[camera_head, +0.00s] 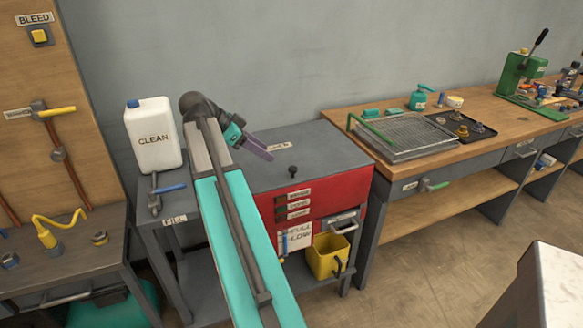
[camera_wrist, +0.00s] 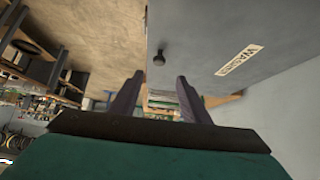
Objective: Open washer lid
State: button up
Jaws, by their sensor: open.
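The washer (camera_head: 325,208) is a red and grey cabinet with a flat grey lid (camera_head: 318,152), which lies level and shut. A small dark knob (camera_head: 292,170) stands up near the lid's front edge. In the wrist view, the lid (camera_wrist: 205,30) carries a white WASHER label (camera_wrist: 238,60), and the knob (camera_wrist: 158,58) shows just beyond the fingertips, between their lines. My gripper (camera_head: 270,157) is over the left part of the lid, pointing right towards the knob. In the wrist view, my gripper (camera_wrist: 160,76) has its two purple fingers apart with nothing between them.
A white CLEAN jug (camera_head: 153,135) stands left of my arm. A yellow bucket (camera_head: 327,257) sits below the washer's front. A wooden bench (camera_head: 480,140) with a wire rack (camera_head: 405,135) adjoins on the right. The lid's top is otherwise clear.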

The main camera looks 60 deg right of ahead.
aim_at(292, 168)
jog(key=shift+s+d+f, duration=0.1)
jog(key=shift+s+d, duration=0.1)
jog(key=p+x, duration=0.2)
jog(key=x, duration=1.1)
jog(key=shift+s+d+f, duration=0.15)
jog(key=shift+f, duration=0.1)
grip_shut()
